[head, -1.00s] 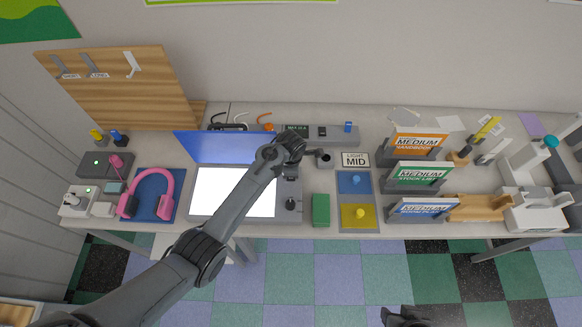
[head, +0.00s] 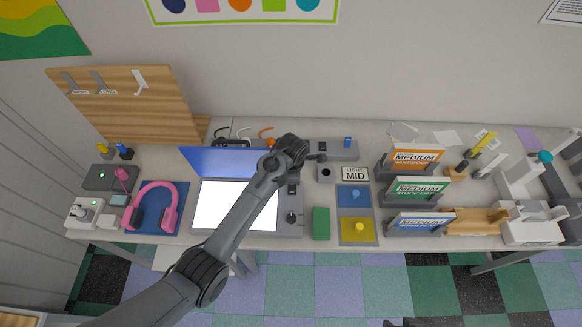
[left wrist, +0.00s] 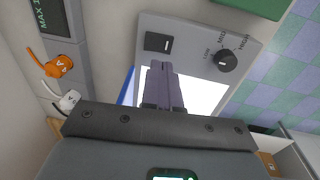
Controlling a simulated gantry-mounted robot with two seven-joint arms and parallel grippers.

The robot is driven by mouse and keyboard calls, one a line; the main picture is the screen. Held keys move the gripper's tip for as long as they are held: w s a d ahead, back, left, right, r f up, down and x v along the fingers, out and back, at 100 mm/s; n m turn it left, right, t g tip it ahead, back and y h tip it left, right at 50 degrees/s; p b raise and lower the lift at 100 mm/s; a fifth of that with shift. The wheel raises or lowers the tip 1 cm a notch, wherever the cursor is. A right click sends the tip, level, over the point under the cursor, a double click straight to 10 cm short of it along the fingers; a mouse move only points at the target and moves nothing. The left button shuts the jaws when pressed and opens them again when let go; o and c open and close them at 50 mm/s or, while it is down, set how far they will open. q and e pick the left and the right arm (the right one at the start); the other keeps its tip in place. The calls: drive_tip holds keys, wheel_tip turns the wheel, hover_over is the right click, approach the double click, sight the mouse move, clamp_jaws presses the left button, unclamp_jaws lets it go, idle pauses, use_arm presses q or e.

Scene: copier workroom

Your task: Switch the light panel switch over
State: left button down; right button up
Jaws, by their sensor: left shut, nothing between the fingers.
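The light panel is a flat white lit surface (head: 225,205) in a grey frame, with a blue upright board behind it. In the left wrist view its grey control strip (left wrist: 190,32) carries a black rocker switch (left wrist: 158,42) with a white mark and a round black knob (left wrist: 228,60). The switch (head: 292,189) also shows beside my arm in the head view. My left gripper (left wrist: 161,68) is shut and empty, its fingertips close to the switch in the picture; contact cannot be told. Only a dark bit of my right gripper (head: 400,323) shows at the bottom edge.
Pink headphones (head: 152,207) lie to the left. An orange plug (left wrist: 60,66) and a white one (left wrist: 68,101) are behind.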

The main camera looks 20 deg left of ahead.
use_arm(q)
wheel_tip(320, 180, up, 7)
drive_tip(key=b, duration=0.1)
drive_tip(key=shift+s, duration=0.4)
drive_tip(key=shift+d+f, duration=0.1)
